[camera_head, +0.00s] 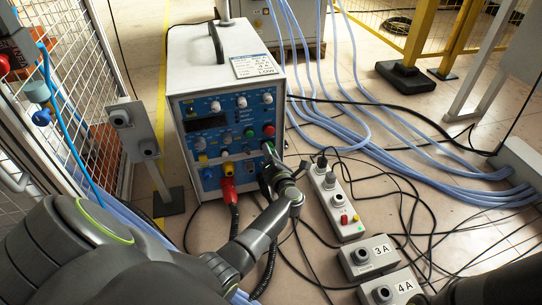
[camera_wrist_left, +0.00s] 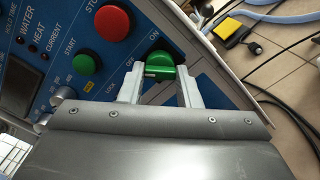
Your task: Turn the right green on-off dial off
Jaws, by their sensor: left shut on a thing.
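The green on-off dial (camera_wrist_left: 160,62) shows in the left wrist view on the blue panel, with ON and OFF labels around it. In the head view the dial (camera_head: 267,146) is at the lower right of the heater's front panel, partly hidden by my gripper. My left gripper (camera_wrist_left: 160,78) has one finger on each side of the dial's raised grip and is shut on it. In the head view my left gripper (camera_head: 268,168) reaches the panel from below. My right gripper is not in view.
The white induction heater (camera_head: 225,50) stands on the floor. A red emergency-stop button (camera_wrist_left: 104,22) and a green start button (camera_wrist_left: 84,64) are beside the dial. A red connector (camera_head: 228,190) sits below the panel. A power strip (camera_head: 335,200) and several cables lie at the right.

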